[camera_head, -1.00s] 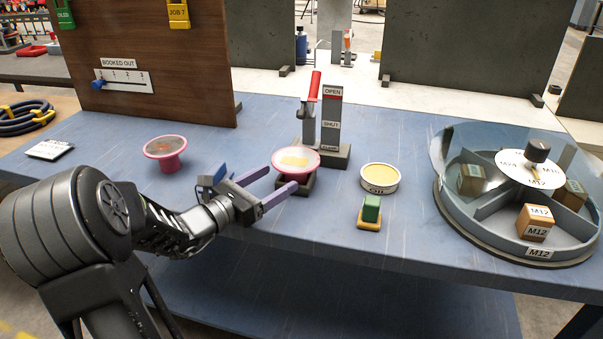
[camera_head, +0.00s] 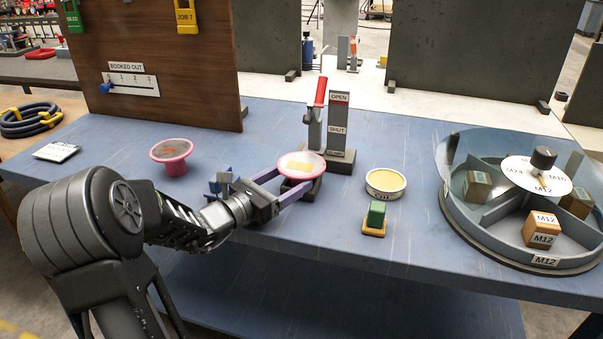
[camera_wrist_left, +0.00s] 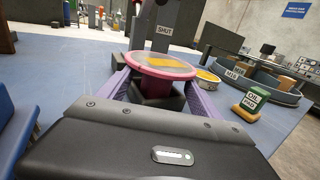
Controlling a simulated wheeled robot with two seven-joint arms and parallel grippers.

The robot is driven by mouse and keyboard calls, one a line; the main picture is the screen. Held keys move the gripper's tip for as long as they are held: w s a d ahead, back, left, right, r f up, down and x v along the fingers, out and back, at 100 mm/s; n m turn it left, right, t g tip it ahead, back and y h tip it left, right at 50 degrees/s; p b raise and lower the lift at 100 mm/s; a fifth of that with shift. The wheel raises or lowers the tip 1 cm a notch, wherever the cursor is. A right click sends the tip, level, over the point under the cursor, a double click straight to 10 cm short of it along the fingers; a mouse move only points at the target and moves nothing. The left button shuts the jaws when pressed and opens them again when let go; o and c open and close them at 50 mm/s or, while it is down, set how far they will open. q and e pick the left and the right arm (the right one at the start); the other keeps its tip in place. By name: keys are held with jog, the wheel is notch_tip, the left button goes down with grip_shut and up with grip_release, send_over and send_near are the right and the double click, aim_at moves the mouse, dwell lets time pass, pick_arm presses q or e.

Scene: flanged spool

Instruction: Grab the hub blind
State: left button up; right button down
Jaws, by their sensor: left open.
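A pink flanged spool (camera_head: 301,164) with a pale yellow patch on its top stands on a dark block in front of the lever post. My left gripper (camera_head: 292,185) is open, with its purple fingers reaching to either side of this spool below its top flange. In the left wrist view the spool (camera_wrist_left: 163,66) sits between the two fingers (camera_wrist_left: 160,92); I cannot tell whether they touch it. A second pink spool (camera_head: 172,150) with a reddish mark inside stands further left on the bench. No part is labelled hub blind. My right gripper is not in view.
A red-handled lever post (camera_head: 340,133) marked OPEN and SHUT stands just behind the spool. A round yellow-topped tin (camera_head: 385,184) and a green block on a yellow base (camera_head: 375,215) are to the right. A divided carousel (camera_head: 480,235) fills the right end.

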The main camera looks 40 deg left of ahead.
aim_at(302, 171)
pick_arm(q)
jog(key=w, duration=0.4)
jog(key=shift+w+d+f, duration=0.1)
jog(key=shift+w+d, duration=0.15)
jog(key=shift+w, duration=0.05)
jog(key=shift+c, duration=0.3)
grip_shut()
dwell(0.6)
dwell(0.4)
